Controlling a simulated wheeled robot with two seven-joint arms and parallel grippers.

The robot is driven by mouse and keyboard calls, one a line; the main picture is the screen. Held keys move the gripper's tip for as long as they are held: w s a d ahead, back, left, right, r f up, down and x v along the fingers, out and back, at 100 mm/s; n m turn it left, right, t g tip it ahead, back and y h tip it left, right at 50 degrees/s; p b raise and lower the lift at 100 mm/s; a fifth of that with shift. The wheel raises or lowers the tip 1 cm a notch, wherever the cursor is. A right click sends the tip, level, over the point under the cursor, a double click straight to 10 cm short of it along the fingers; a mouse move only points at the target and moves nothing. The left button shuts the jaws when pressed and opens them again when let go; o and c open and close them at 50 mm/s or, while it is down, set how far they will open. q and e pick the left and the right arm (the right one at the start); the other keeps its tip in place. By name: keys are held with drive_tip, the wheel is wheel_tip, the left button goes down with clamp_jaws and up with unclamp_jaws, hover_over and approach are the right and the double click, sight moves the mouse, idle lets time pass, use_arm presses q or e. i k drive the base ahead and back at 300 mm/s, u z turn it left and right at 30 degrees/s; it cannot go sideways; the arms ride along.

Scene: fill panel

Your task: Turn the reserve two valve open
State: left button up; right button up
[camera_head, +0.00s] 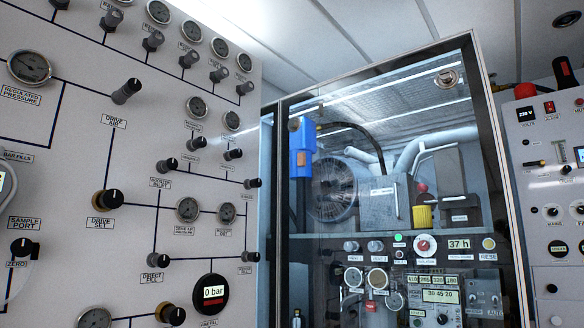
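The fill panel (60,140) stands on the left, seen at a slant. Along its top edge runs a row of black valve knobs, among them one near the upper left (111,18), one right of it (153,40) and one further right (190,58). Small gauges (191,30) sit above them. The labels of this row are too small to read, so I cannot tell which knob is the reserve two valve or whether it is open. Neither gripper is in view.
Lower on the panel are the drive air knob (126,91), the drive set knob (107,202) and a round display reading 0 bar (212,295). A glass-fronted cabinet (490,180) with machinery stands to the right. Another control panel (535,200) is at the far right.

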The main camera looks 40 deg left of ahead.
sight(236, 153)
drive_tip(key=i, duration=0.75)
drive_tip(key=u, duration=3)
